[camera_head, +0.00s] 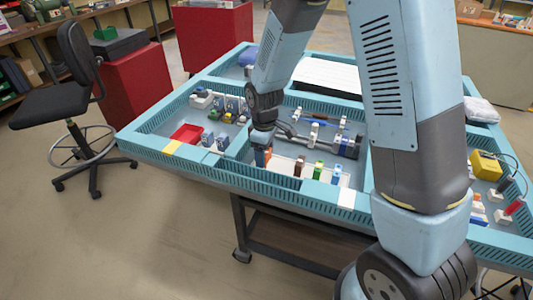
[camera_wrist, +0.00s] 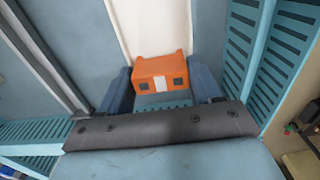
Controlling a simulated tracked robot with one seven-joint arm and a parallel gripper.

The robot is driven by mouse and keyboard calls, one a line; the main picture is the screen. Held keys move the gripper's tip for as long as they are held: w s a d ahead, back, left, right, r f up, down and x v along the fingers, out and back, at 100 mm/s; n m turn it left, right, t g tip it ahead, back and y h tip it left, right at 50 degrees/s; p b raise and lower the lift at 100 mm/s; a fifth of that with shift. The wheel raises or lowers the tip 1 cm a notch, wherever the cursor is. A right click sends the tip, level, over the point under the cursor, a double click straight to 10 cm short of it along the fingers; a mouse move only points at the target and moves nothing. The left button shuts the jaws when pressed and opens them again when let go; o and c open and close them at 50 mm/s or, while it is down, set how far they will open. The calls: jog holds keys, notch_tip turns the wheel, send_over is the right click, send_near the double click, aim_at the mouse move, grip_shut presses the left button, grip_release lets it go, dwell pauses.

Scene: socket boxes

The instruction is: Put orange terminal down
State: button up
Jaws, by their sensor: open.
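The orange terminal (camera_wrist: 160,72) sits between the two blue fingers of my gripper (camera_wrist: 162,88) in the wrist view, at the near end of a white strip (camera_wrist: 152,28). The gripper is open, with a finger on each side of the terminal. I cannot tell whether either finger touches it. In the head view my gripper (camera_head: 262,146) points down at the left end of a row of terminals, with a little of the orange terminal (camera_head: 268,157) showing by the fingertips. Its underside is hidden.
A brown terminal (camera_head: 299,166), a green terminal (camera_head: 318,170) and a blue terminal (camera_head: 337,173) stand to the right in the row. A red tray (camera_head: 187,133) lies in the left compartment. The blue slotted table rim (camera_head: 215,172) runs close in front.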

jog(key=shift+s+a, duration=0.1)
jog(key=shift+s, duration=0.25)
notch_tip(320, 180, up, 12)
jog(key=s+d+r+m+t, duration=0.1)
jog(key=s+d+r+m, duration=0.15)
jog(key=d+r, duration=0.5)
jog(key=s+d+r+m+t, duration=0.4)
jog(key=s+d+r+m, duration=0.7)
jog(key=s+d, duration=0.4)
jog(key=shift+s+r+t, duration=0.15)
jog(key=shift+s+t, duration=0.15)
jog(key=shift+s, duration=0.4)
jog(key=shift+d, duration=0.1)
